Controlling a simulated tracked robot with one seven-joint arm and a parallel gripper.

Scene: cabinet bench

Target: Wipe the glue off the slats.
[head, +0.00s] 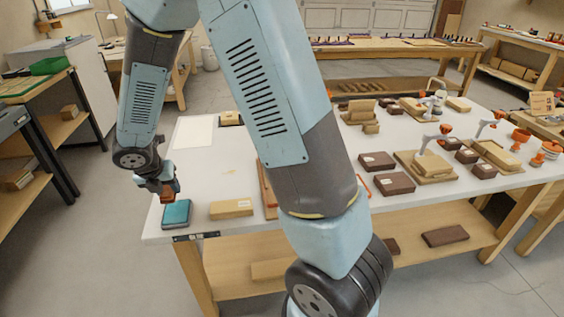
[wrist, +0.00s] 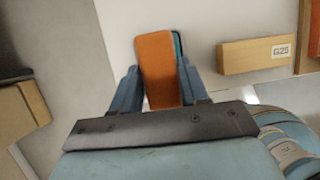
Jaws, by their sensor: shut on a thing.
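My gripper (head: 167,192) is shut on an orange block (wrist: 158,70), held between its two fingers. In the head view the block (head: 168,196) is just above a teal block (head: 177,213) at the bench's front left corner. A teal edge (wrist: 178,46) shows beside and behind the orange block in the wrist view; I cannot tell whether they touch. A brown wooden piece (head: 268,190) with an orange-red edge is partly hidden by my arm. I cannot tell whether it is a slat. A faint yellowish mark (head: 229,171) lies on the white bench top.
A pale wooden block (head: 231,209) labelled G25 (wrist: 281,50) lies right of the teal block. A pale sheet (head: 193,133) lies farther back. Brown blocks (head: 394,183) and orange-handled clamps (head: 435,134) crowd the bench's right half. The bench top (head: 205,180) around the mark is clear.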

